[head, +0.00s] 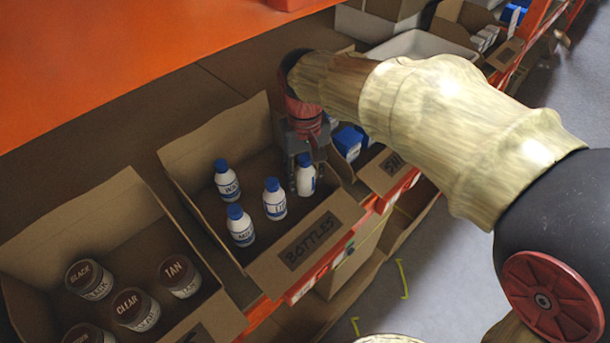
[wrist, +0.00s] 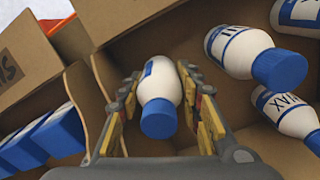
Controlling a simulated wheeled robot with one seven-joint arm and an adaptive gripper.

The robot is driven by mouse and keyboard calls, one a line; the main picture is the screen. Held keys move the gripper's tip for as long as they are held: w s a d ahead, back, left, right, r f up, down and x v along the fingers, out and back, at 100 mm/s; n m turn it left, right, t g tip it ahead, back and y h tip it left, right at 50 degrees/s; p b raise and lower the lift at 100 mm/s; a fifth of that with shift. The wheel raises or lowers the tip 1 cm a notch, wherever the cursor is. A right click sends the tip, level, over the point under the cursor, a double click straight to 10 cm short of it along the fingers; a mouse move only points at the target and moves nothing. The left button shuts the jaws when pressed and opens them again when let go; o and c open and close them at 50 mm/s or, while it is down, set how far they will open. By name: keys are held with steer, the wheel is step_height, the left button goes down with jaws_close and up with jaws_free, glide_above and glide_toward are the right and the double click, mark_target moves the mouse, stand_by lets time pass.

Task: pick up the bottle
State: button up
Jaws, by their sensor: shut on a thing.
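A white bottle with a blue cap (head: 306,178) stands at the right side of the cardboard box marked "BOTTLES" (head: 297,258). My gripper (head: 304,172) reaches down into that box and is shut on this bottle. In the wrist view the held bottle (wrist: 160,92) lies between the two fingers, its blue cap toward the camera. Three more white bottles with blue caps stand in the same box: one at the back (head: 227,182), one in the middle (head: 274,201) and one at the front left (head: 240,228). The held bottle's base is hidden.
A box of jars with dark lids (head: 130,306) stands to the left. A box with blue items (head: 350,141) adjoins on the right. The orange shelf (head: 130,55) overhangs the boxes. The box walls are close to my gripper; grey floor (head: 445,265) lies in front.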

steer(key=shift+c, duration=1.2)
